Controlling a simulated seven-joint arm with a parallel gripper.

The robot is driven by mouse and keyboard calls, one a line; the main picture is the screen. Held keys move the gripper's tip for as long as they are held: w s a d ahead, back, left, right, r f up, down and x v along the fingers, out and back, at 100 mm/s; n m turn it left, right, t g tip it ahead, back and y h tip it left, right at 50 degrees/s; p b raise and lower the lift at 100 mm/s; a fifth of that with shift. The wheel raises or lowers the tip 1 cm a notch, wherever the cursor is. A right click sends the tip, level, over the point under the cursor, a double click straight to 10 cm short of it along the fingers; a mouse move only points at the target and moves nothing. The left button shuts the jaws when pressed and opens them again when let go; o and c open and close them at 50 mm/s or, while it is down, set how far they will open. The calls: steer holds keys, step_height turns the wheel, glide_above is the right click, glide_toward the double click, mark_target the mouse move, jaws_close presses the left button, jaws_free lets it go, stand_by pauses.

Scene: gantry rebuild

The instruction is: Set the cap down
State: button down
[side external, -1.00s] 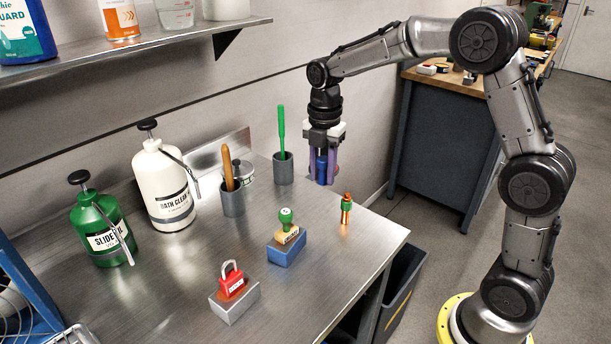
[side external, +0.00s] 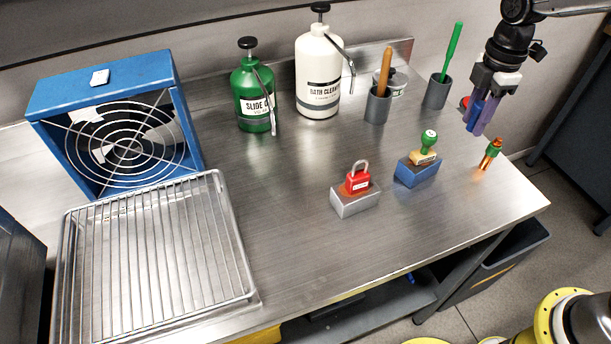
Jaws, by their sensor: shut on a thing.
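My gripper (side external: 478,126) hangs pointing down above the right end of the steel bench. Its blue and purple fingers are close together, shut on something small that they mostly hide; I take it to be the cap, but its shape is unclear. A small red thing (side external: 465,102) shows just left of the fingers; I cannot tell whether it is held or behind them. A short copper post (side external: 485,163) with a green ring stands on the bench, below and slightly right of the fingertips, apart from them.
Left of the post are a blue block (side external: 416,176) with a green-knobbed stamp and a grey block (side external: 355,205) with a red padlock (side external: 357,181). Grey cups (side external: 437,95) holding a green stick and a wooden handle stand behind. A wire rack (side external: 150,255) lies left; the bench middle is clear.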

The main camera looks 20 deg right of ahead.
steer(key=w+f+m, duration=0.1)
steer(key=w+m, duration=0.1)
steer(key=m, duration=0.3)
steer(key=n, duration=2)
glide_above(289, 180)
step_height(289, 180, down, 9)
steer(key=shift+r, duration=0.2)
